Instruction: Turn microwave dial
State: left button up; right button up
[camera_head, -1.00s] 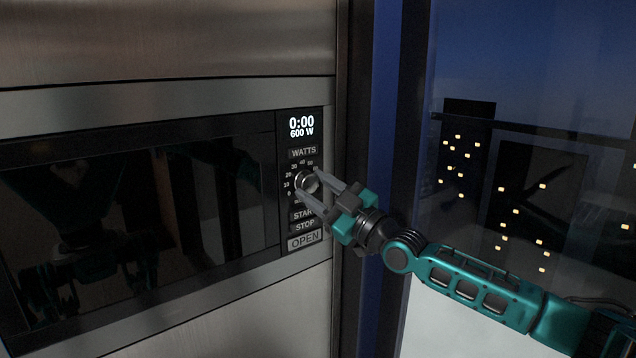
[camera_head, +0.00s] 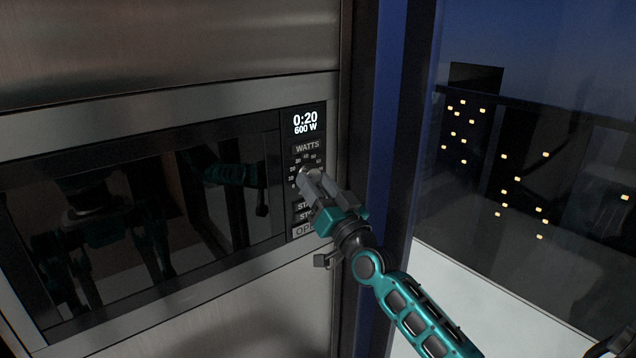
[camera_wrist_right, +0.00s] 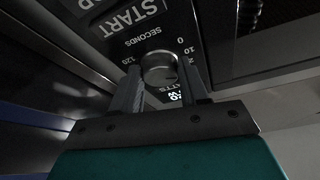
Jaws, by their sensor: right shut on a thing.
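The microwave (camera_head: 140,200) is built into a steel panel, with a dark glass door. Its control strip at the right of the door has a display (camera_head: 306,121) reading 0:20 and 600 W. Below it is a round silver dial (camera_head: 304,172), mostly hidden behind my right gripper (camera_head: 310,180). In the right wrist view the dial (camera_wrist_right: 159,68) sits between the two fingertips of the right gripper (camera_wrist_right: 160,84), with numbers around it. The right gripper is shut on the dial. My left gripper is not directly in view.
WATTS, START, STOP and OPEN buttons lie above and below the dial, close to my fingers; the OPEN button (camera_head: 305,231) is partly covered. A blue window frame (camera_head: 385,150) stands right of the panel, with a dark window and lit dots beyond.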

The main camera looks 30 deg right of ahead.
jog(key=shift+m+h, duration=0.6)
jog(key=shift+m, duration=0.4)
jog(key=o, duration=1.1)
jog(key=shift+c, duration=0.2)
jog(key=shift+a, duration=0.1)
jog(key=b+v, duration=0.2)
jog(key=v, duration=1)
jog(key=shift+s, duration=0.45)
